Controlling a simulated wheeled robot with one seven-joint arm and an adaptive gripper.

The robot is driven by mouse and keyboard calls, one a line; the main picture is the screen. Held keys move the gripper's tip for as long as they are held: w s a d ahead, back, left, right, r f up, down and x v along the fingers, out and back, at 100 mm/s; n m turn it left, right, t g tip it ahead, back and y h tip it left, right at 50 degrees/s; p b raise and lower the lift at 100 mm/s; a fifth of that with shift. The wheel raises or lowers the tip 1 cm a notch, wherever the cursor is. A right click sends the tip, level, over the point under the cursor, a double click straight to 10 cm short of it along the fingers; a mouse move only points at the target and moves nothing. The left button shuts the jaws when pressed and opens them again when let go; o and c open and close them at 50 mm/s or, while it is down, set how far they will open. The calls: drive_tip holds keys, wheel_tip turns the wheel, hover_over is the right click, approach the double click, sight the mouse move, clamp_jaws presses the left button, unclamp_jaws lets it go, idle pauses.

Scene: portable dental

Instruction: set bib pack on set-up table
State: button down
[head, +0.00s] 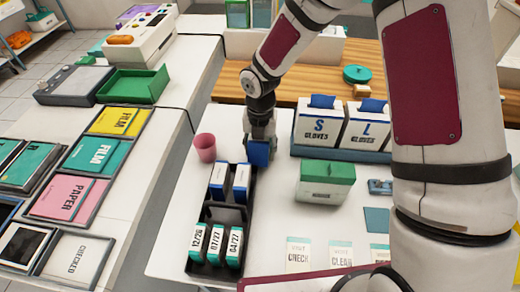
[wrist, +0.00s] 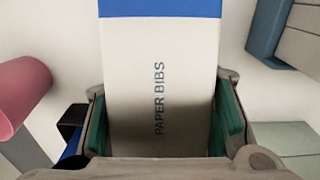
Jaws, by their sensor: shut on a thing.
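My gripper (head: 262,130) points down over the white table (head: 262,222), behind the black rack and left of the glove boxes. It is shut on the bib pack, whose blue end (head: 257,153) shows below the fingers. In the wrist view the white pack (wrist: 158,60), with a blue band and the words PAPER BIBS, sits between the green finger pads of my gripper (wrist: 162,125). I cannot tell whether the pack touches the table. No label in view names the set-up table.
A pink cup (head: 205,147) stands just left of the pack. The black rack (head: 213,214) holds several dated packs. Glove boxes (head: 322,130) and a green-lidded box (head: 325,183) stand right. A left counter (head: 150,190) holds film and paper trays. White tabletop between rack and green-lidded box is clear.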

drive_tip(key=c, duration=0.8)
unclamp_jaws()
drive_tip(key=shift+s+f, duration=0.15)
drive_tip(key=shift+f, duration=0.1)
drive_tip(key=shift+o, duration=0.2)
drive_tip(key=shift+r, duration=0.1)
drive_tip(key=shift+r, duration=0.1)
